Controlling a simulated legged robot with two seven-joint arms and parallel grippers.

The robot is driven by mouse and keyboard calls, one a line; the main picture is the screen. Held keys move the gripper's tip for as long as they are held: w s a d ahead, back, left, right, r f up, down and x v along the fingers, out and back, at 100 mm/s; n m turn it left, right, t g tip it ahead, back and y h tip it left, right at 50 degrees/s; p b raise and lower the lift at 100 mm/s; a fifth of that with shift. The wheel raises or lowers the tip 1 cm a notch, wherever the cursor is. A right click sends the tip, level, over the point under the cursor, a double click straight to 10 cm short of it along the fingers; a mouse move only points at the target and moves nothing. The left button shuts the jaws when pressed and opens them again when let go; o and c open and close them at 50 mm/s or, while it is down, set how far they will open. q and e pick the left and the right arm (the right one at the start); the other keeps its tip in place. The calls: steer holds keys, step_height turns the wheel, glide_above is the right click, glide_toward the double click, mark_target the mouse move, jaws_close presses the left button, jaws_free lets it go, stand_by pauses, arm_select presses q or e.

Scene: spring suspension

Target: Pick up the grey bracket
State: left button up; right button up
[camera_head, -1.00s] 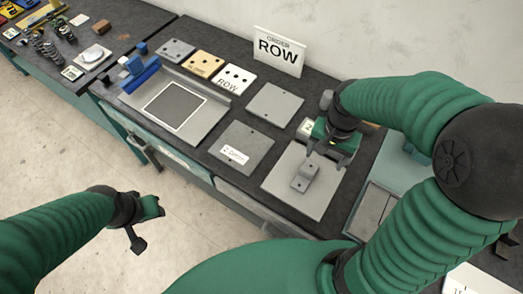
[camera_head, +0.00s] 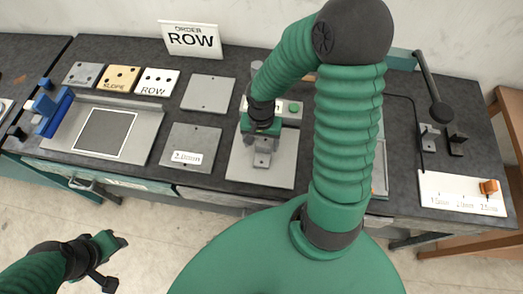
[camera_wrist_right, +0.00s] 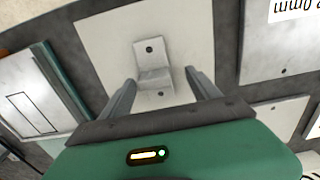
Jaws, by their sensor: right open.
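The grey bracket (camera_head: 263,154) sits on a light grey square plate (camera_head: 260,179) on the bench. In the right wrist view the bracket (camera_wrist_right: 153,66) is an L shape with one hole visible in its upright part and another in its lower part. My right gripper (camera_head: 262,140) is open above the bracket, with its fingers to either side in the wrist view (camera_wrist_right: 160,88). Contact between fingers and bracket cannot be told. My left gripper (camera_head: 110,262) is empty over the floor in front of the bench, and its fingers look spread.
Flat plates (camera_head: 208,92) and a 2.0mm labelled plate (camera_head: 187,149) lie left of the bracket's plate. A fixture with a blue block (camera_head: 53,113) stands farther left. An ORDER ROW sign (camera_head: 191,39) stands behind. A white scale board (camera_head: 461,193) lies at right.

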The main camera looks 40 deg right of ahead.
mark_target(264, 144)
steer(key=f, duration=0.3)
steer(key=shift+s+f+b, duration=0.1)
steer(key=shift+s+b, duration=0.2)
steer(key=shift+s, duration=0.05)
steer(key=shift+d+f, duration=0.2)
steer(key=shift+f, duration=0.05)
steer(key=shift+w+d, duration=0.1)
steer(key=shift+d, duration=0.25)
steer(key=shift+a+r, duration=0.1)
steer(key=shift+a, duration=0.3)
steer(key=c, duration=1.2)
jaws_close()
steer(key=shift+d, duration=0.25)
